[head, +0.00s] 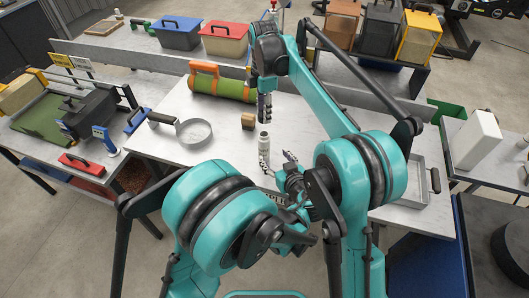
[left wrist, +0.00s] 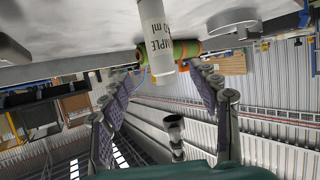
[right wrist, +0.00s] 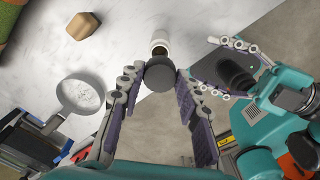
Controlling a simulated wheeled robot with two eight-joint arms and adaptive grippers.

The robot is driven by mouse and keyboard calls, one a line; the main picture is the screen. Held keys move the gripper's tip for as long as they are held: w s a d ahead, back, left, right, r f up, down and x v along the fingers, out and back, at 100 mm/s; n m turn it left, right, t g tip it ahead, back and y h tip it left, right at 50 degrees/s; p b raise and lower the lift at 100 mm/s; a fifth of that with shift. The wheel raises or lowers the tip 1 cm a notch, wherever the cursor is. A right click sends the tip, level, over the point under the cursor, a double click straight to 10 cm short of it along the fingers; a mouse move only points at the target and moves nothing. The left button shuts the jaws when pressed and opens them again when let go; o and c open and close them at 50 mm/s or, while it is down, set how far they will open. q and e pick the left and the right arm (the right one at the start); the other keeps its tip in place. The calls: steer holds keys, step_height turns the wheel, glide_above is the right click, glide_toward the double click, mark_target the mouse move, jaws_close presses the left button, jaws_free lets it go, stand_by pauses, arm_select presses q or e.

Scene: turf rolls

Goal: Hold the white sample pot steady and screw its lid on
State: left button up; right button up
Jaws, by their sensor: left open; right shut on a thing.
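The white sample pot (head: 264,142) stands upright on the grey table. My right gripper (head: 264,112) is above the pot, pointing down, shut on a round dark grey lid (right wrist: 160,74). The lid is apart from the pot. My left gripper (head: 277,162) is low beside the pot, open, its fingers spread towards it; the pot is beyond the fingertips (left wrist: 160,75), not clasped.
A round pan-like ring with a handle (head: 194,131) lies to the left. A metal tray (head: 408,185) is at the right.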

arm_select(q)
steer(key=x, duration=1.1)
steer(key=shift+w+f, duration=0.1)
steer(key=shift+w, duration=0.1)
jaws_close()
arm_select(e)
glide_above(264, 137)
steer(key=shift+w+f, duration=0.1)
steer(key=shift+f, duration=2.4)
